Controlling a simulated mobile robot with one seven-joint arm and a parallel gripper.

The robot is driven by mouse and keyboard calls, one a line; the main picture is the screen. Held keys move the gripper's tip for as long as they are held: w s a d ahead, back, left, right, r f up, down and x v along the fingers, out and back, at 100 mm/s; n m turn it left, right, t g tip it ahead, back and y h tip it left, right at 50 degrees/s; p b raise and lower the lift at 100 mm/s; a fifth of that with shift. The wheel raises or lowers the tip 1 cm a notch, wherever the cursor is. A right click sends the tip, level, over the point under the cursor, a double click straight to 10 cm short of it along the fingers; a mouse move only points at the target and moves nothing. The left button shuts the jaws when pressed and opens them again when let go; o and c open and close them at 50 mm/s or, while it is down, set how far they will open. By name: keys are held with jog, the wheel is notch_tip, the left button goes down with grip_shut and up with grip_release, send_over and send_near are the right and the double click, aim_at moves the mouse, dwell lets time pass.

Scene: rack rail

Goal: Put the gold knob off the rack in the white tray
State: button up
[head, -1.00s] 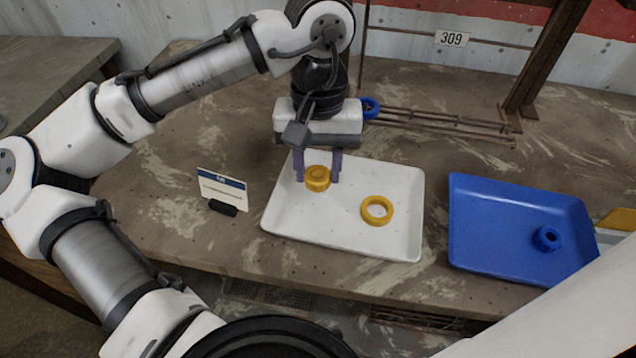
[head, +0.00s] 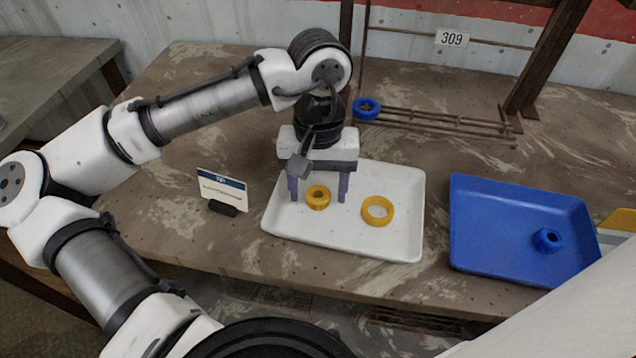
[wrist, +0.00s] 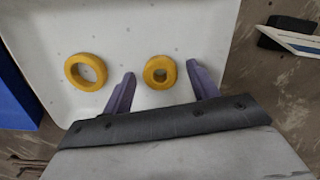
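The gold knob (head: 317,198) rests in the white tray (head: 345,242), toward its left side. It also shows in the wrist view (wrist: 160,72), a thick ring with a small hole. A wider gold ring (head: 378,211) lies flat in the tray to its right; the wrist view shows it at the left (wrist: 86,71). My gripper (head: 318,199) is open, its two purple fingers (wrist: 163,90) apart on either side of the knob with a gap at each side. A blue ring (head: 366,109) is at the left end of the rack (head: 440,121).
A blue tray (head: 490,255) with a small blue knob (head: 547,239) stands to the right. A small sign (head: 221,190) on a black foot stands left of the white tray. A brown post (head: 550,60) rises behind the rack. Bare table lies between the trays.

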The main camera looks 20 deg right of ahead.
aim_at(318, 186)
jog(key=shift+r, duration=0.1)
notch_tip(318, 186, up, 12)
jog(key=w, duration=0.1)
jog(key=shift+w+d+p, duration=0.15)
jog(key=shift+d+p, duration=0.15)
